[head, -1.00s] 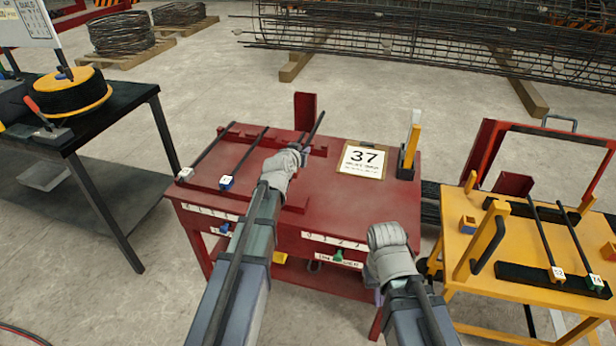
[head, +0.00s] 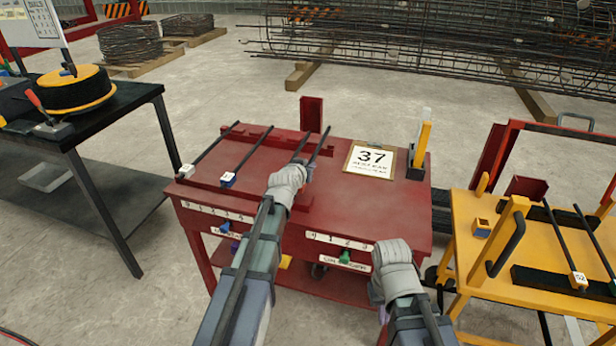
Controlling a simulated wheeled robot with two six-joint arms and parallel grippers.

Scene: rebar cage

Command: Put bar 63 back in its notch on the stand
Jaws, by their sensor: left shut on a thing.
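My left gripper (head: 300,168) is over the red stand (head: 350,215), shut on a dark bar (head: 321,144) that points away from me, tilted to the right in the picture. The bar's near end and any number tag are hidden by my gripper. A second dark strip (head: 300,147) runs beside it on the left; I cannot tell whether it is another bar or a shadow.
A yellow cart (head: 470,215) with more bars stands at right. A dark table (head: 110,125) with a wire spool (head: 75,90) is at left.

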